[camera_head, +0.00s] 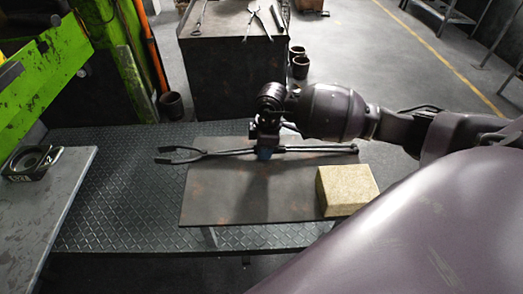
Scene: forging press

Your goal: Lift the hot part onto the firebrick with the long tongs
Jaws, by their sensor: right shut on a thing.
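The long tongs (220,153) lie lengthwise over the dark metal table, with their open forked jaws (180,155) pointing left past the table's left edge and their handles reaching right. My right gripper (265,151) is shut on the tongs near their middle; the wrist hides part of the grip. I cannot tell whether the tongs touch the table. The firebrick (345,190), a pale yellowish block, sits at the table's right front corner, apart from the tongs. No glowing part shows. My left gripper is not in view.
The dark table (225,205) has a clear front left area. A cabinet (232,60) with hand tools stands behind. Dark pots (299,66) stand beside it.

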